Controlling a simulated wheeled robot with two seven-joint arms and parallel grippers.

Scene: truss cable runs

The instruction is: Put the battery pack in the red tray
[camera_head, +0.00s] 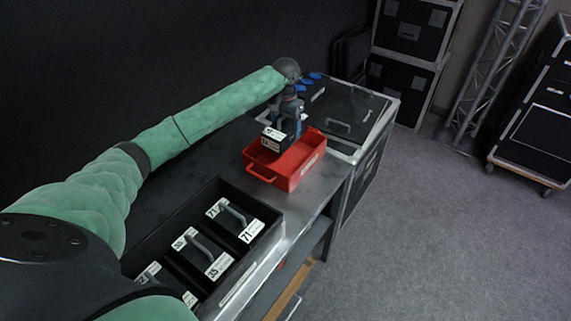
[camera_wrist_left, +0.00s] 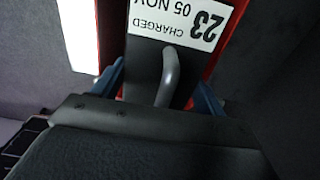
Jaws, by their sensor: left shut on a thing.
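The red tray (camera_head: 289,172) sits on the far end of the grey bench, and its handle faces me. A black battery pack (camera_head: 272,143) with white labels is at the tray's far left part; I cannot tell whether it touches the tray floor. My left gripper (camera_head: 287,124) is above it and shut on its grey handle. In the left wrist view the battery pack (camera_wrist_left: 145,68) shows a label reading 23, charged 05 Nov, and its handle (camera_wrist_left: 168,75) runs between the blue fingers (camera_wrist_left: 160,88). Red tray walls show beside it. My right gripper is not in view.
A black open bin (camera_head: 262,208) nearer me holds several labelled battery packs (camera_head: 234,219). Grey floor (camera_head: 440,240) on the right is clear.

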